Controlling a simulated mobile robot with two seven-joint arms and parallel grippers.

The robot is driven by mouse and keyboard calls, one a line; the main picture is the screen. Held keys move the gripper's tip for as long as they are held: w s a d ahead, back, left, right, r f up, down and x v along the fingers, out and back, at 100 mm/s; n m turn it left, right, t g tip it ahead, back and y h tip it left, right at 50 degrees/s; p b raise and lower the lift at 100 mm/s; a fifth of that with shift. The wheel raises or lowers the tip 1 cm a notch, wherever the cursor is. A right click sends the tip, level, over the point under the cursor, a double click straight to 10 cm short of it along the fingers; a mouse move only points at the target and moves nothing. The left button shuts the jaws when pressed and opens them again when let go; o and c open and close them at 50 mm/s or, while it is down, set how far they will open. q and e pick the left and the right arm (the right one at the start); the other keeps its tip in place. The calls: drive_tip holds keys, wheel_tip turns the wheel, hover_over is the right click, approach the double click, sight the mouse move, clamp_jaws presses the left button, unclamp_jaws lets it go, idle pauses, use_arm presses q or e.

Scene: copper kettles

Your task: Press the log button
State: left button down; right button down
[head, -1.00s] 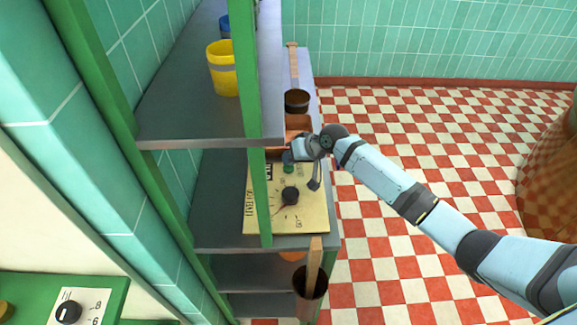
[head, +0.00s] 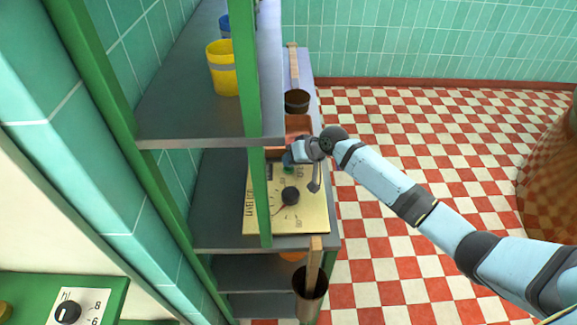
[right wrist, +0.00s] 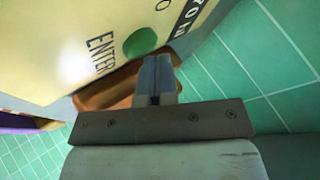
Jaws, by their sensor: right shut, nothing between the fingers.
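A cream panel (head: 262,218) with a black knob (head: 290,195) and a red pointer lies on the shelf. A green button (right wrist: 140,42) on it shows beside the word ENTER in the right wrist view. In the head view the button is mostly hidden by my gripper. My right gripper (right wrist: 157,72) is shut and empty, its tips close to the button; I cannot tell if they touch the panel. In the head view my right gripper (head: 292,157) is over the panel's far end. My left gripper is not in view.
A green upright (head: 258,180) and an upper shelf (head: 190,110) with a yellow cup (head: 222,68) stand left of my right arm. A brown pot (head: 297,101) is behind the panel. Another pot (head: 311,282) hangs in front.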

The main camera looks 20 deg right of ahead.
drive_tip(key=shift+r+p, duration=0.85)
drive_tip(key=shift+p, duration=0.05)
wheel_tip(320, 180, up, 5)
drive_tip(key=p, duration=0.5)
drive_tip(key=shift+r, duration=0.1)
idle(0.5)
